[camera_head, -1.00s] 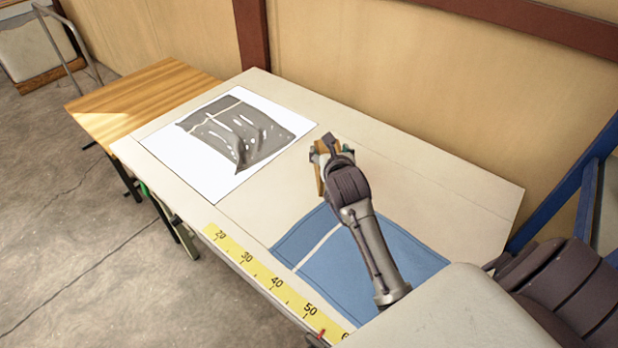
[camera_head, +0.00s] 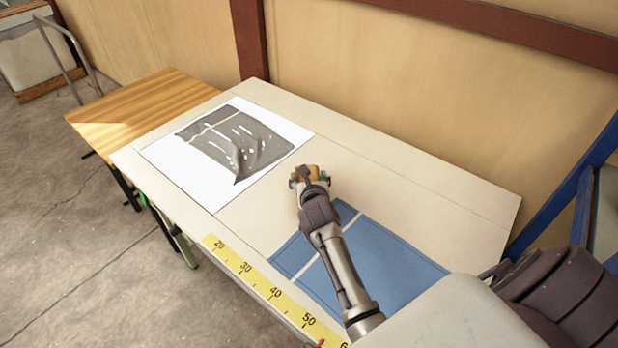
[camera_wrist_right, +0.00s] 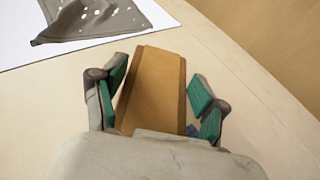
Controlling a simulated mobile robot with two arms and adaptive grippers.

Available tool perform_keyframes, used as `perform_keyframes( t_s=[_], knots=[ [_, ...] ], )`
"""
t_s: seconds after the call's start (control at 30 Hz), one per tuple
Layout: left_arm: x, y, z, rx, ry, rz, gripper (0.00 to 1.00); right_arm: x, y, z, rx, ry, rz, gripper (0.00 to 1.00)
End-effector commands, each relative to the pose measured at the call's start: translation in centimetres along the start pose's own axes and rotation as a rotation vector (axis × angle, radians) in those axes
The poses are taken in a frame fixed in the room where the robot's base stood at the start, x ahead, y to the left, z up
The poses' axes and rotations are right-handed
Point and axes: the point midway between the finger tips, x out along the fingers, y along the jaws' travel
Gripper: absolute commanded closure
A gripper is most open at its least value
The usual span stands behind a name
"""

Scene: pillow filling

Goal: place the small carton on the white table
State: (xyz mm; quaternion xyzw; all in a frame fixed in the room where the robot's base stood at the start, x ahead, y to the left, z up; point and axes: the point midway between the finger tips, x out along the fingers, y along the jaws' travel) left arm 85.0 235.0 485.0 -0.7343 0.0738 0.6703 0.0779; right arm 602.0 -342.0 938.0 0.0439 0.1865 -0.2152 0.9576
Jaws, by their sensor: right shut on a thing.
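The small brown carton (camera_wrist_right: 153,88) is between the green-padded fingers of my right gripper (camera_wrist_right: 158,108) in the right wrist view. In the head view only its orange-brown end (camera_head: 314,171) shows past my right gripper (camera_head: 309,180). The right gripper is shut on the carton, over the middle of the white table (camera_head: 420,182). Whether the carton touches the tabletop is hard to tell. My left gripper is not in view.
A white sheet with a grey, white-marked cloth (camera_head: 235,138) lies at the left. A blue cloth (camera_head: 385,262) lies under my right arm. A yellow ruler strip (camera_head: 262,283) runs along the front edge. A wooden table (camera_head: 140,105) adjoins the left end. The back right tabletop is clear.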

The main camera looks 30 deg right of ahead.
Motion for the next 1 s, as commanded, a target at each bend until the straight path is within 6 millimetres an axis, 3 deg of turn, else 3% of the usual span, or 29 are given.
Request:
perform_keyframes(
  t_s=[0.2, 0.23, 0.37, 0.8, 1.0],
  knots=[
    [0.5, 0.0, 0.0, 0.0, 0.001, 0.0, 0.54, 0.3, 0.0, -0.9, -0.001, 0.004, -0.001, 0.69],
    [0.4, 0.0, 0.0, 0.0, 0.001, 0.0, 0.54, 0.3, 0.0, -0.9, -0.001, 0.006, -0.001, 0.24],
    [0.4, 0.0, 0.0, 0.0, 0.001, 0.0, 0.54, 0.2, 0.0, -0.8, -0.001, 0.005, -0.001, 0.03],
    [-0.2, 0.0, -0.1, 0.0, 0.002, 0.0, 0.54, -0.1, 0.0, 0.2, 0.001, 0.0, 0.0, 0.03],
    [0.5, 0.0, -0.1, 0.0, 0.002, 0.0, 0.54, -2.9, 0.0, -0.2, -0.001, 0.001, 0.0, 0.03]
  ],
)
